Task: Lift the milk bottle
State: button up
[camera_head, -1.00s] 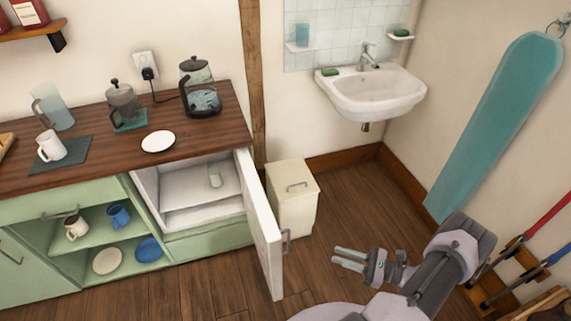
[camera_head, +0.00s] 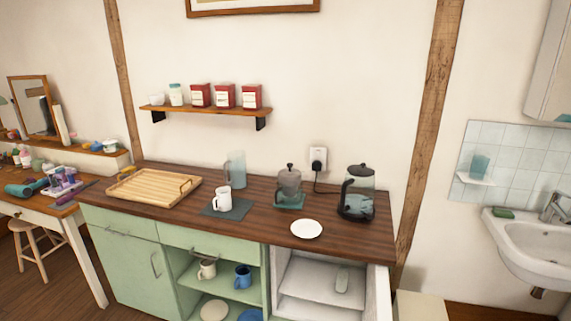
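A small pale bottle-like item (camera_head: 342,279) lies or stands inside the open white fridge compartment (camera_head: 309,283) at the bottom of the counter. It looks like the milk bottle, but it is too small to be sure. The fridge door (camera_head: 378,290) stands open at its right side, cut off by the lower edge of the picture. My gripper is out of view.
The wooden counter (camera_head: 268,217) holds a tray (camera_head: 155,187), a white mug (camera_head: 223,198), a glass jug (camera_head: 236,168), a French press (camera_head: 289,184), a white plate (camera_head: 306,229) and a kettle (camera_head: 357,192). A sink (camera_head: 525,236) is at the right.

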aim_at(343, 276)
jog(key=l+u, duration=0.15)
jog(key=l, duration=0.4)
jog(key=k+l+u, duration=0.15)
jog(key=l, duration=0.4)
jog(key=k+l+u, duration=0.15)
jog(key=l, duration=0.4)
jog(key=i+j+z, duration=0.35)
jog(key=j, duration=0.9)
jog(key=i+j+z, duration=0.1)
jog(key=j+z, duration=0.25)
jog(key=j, duration=0.95)
jog(key=j+z, duration=0.35)
jog(key=j, duration=1)
jog(key=i+l, duration=0.25)
jog(key=i, duration=0.2)
jog(key=i+l, duration=0.3)
jog(key=i, duration=0.2)
